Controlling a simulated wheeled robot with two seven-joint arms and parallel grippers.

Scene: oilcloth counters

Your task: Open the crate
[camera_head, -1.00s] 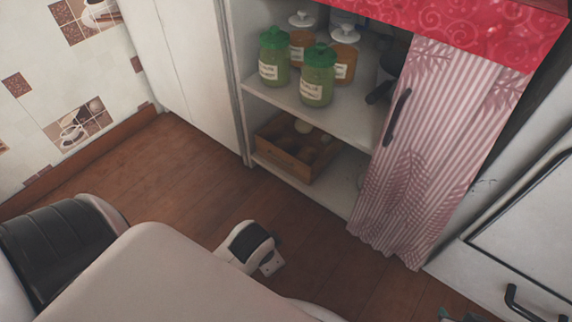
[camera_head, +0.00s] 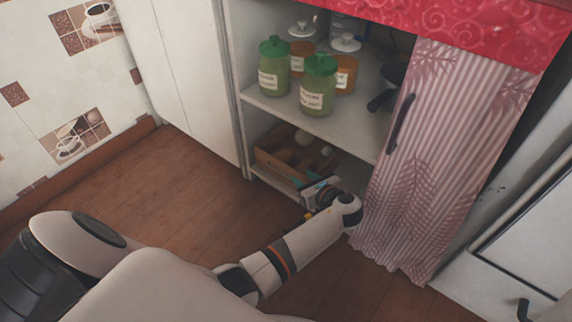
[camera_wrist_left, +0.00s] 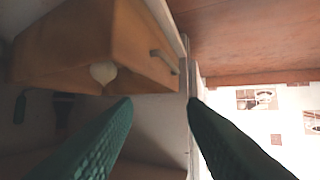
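The wooden crate (camera_head: 268,161) sits on the bottom shelf of the open cupboard, with pale round things inside it. My left gripper (camera_head: 316,192) is at the front right of the crate, by the shelf's front edge, and hides part of it. In the left wrist view the crate (camera_wrist_left: 60,45) is at upper left, with a thin metal handle (camera_wrist_left: 164,62) on its side. The green fingers of my left gripper (camera_wrist_left: 160,101) are spread with nothing between them, apart from the handle. My right gripper is not in view.
Green-lidded jars (camera_head: 318,86) and orange jars stand on the shelf above. A striped curtain (camera_head: 430,150) with a dark handle hangs just right of my left arm. A white panel (camera_head: 185,80) bounds the left. The wooden floor (camera_head: 190,180) in front is clear.

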